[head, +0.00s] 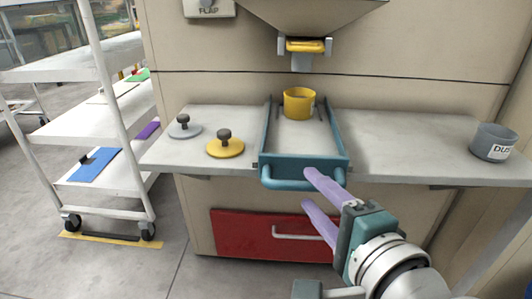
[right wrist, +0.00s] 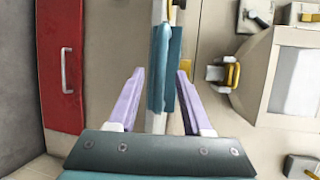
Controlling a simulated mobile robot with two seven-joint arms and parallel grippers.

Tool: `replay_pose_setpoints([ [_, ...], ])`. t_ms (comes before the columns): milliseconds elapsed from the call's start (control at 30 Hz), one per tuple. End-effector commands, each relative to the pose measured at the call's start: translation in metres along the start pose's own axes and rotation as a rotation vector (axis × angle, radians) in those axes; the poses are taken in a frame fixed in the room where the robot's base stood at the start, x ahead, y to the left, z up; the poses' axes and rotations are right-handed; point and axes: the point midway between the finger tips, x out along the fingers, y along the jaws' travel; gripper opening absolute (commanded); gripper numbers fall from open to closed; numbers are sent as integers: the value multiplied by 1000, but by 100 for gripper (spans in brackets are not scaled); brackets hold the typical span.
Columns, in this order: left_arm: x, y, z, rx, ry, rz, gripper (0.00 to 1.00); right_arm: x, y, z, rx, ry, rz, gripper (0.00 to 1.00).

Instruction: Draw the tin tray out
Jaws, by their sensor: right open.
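The teal tin tray (head: 336,146) sits in the grey bench top, its front with a teal bar handle (head: 285,184) standing out past the bench edge. A yellow cup (head: 298,104) stands at the tray's back end. My right gripper (head: 309,189) is open at the right part of the handle, one lilac finger above it and one below in the head view. In the right wrist view the teal tray front (right wrist: 157,82) appears edge-on between the two spread fingers. I cannot tell whether they touch it. My left gripper is not in view.
A grey labelled pot (head: 493,143) stands at the bench's right. A red drawer (head: 242,236) is below, a yellow-ended spout (head: 305,46) above. A white trolley (head: 78,128) stands left.

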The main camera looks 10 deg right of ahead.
Motion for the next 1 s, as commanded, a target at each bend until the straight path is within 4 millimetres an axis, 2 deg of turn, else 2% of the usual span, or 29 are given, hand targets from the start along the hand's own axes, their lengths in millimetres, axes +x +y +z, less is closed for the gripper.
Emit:
replay_pose_setpoints([
  [100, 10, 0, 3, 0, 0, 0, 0, 19, 2, 0, 2, 0, -2, 50],
  [200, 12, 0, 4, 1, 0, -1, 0, 28, 1, 0, 0, 0, -1, 50],
  [567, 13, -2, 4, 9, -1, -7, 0, 32, 0, 0, 0, 0, 1, 48],
  [1000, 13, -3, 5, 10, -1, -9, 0, 32, 0, 0, -1, 0, 1, 0],
])
